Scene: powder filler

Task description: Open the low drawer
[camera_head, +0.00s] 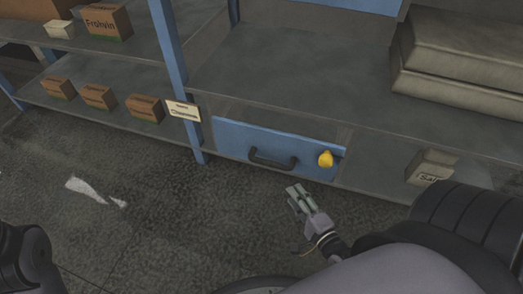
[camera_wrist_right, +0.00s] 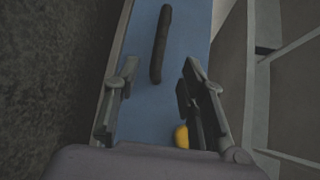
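The low drawer (camera_head: 230,134) has a blue front under the lower shelf and looks shut. Its dark bar handle (camera_head: 273,160) is at the middle of the front, and a yellow knob-like piece (camera_head: 325,159) is at its right. My right gripper (camera_head: 297,191) is in front of the drawer, apart from the handle and just below it in the head view. In the right wrist view the gripper (camera_wrist_right: 156,82) is open and empty, with the handle (camera_wrist_right: 160,45) ahead beyond its fingertips. The yellow piece (camera_wrist_right: 182,137) is partly hidden by a finger. My left gripper is not in view.
Shelves with several brown boxes (camera_head: 144,108) stand at the left, with a label (camera_head: 183,111) on the blue post. Stacked sacks (camera_head: 465,60) lie on the shelf at right, above a "Salt" box (camera_head: 432,166). The floor (camera_head: 150,200) before the drawer is clear.

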